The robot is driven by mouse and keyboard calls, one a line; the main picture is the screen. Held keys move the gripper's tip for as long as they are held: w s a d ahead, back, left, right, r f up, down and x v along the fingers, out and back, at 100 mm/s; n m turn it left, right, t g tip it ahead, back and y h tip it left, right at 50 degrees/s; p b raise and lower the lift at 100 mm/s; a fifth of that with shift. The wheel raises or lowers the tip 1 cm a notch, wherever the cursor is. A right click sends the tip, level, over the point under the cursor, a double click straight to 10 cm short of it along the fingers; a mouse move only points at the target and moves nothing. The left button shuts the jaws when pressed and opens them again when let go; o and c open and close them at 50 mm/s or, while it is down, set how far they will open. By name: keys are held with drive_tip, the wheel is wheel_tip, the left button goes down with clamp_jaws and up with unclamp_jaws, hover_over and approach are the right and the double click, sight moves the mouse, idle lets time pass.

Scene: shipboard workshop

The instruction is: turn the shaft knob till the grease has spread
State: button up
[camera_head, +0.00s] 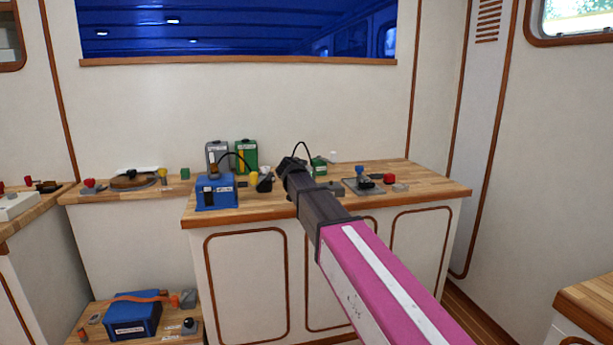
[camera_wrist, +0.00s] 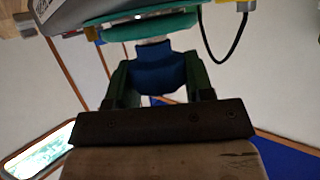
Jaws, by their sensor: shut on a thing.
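In the wrist view, a dark blue knob (camera_wrist: 160,68) sits between the two dark green fingers of my gripper (camera_wrist: 158,82), which is shut on it. I cannot make out any grease in either view.
The wooden bench (camera_head: 260,213) holds a blue box (camera_head: 215,195), grey and green canisters (camera_head: 246,154) behind, and a grey plate (camera_head: 351,187) with a blue-topped part and a red knob (camera_head: 389,178) at right. A black cable (camera_wrist: 239,42) hangs beside the held knob.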

drive_tip(key=m+g+h, duration=0.2)
drive_tip(key=m+h, duration=0.2)
drive_tip(key=shift+a, duration=0.1)
drive_tip(key=shift+f+m+g+h, duration=0.1)
drive_tip(key=shift+m+g+h, duration=0.6)
drive_tip(key=shift+m+g, duration=0.3)
drive_tip(key=shift+s+m+g+h, duration=0.1)
drive_tip(key=shift+m+g+h, duration=0.2)
drive_tip(key=o, duration=0.9)
drive_tip(key=v, duration=1)
drive_tip(key=shift+s+a, duration=0.15)
drive_tip(key=shift+s, duration=0.1)
